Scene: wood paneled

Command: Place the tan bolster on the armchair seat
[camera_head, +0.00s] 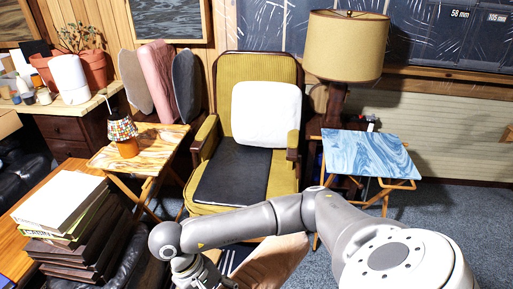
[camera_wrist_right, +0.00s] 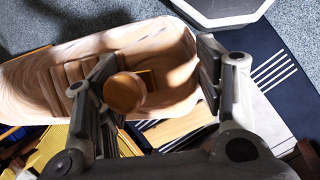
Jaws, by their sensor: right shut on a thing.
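A small tan, round-ended piece (camera_wrist_right: 125,92), which looks like the end of the tan bolster, shows between the fingers of my right gripper (camera_wrist_right: 165,85) in the right wrist view. It lies against the left-hand finger; the rest of it is hard to make out. In the head view my right gripper (camera_head: 195,274) is low in front of the armchair (camera_head: 277,187), partly cut off by the lower edge, and the bolster cannot be made out there. The armchair's yellow seat carries a dark pad (camera_head: 230,175) and a white cushion (camera_head: 266,114) against the back. My left gripper is not in view.
A pale wood-grained piece with rounded corners (camera_head: 272,262) stands low in front of the chair, close to my right gripper. A wooden side table (camera_head: 150,140) stands left of the chair and a blue-topped one (camera_head: 370,153) right. Stacked books (camera_head: 60,205) are at lower left.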

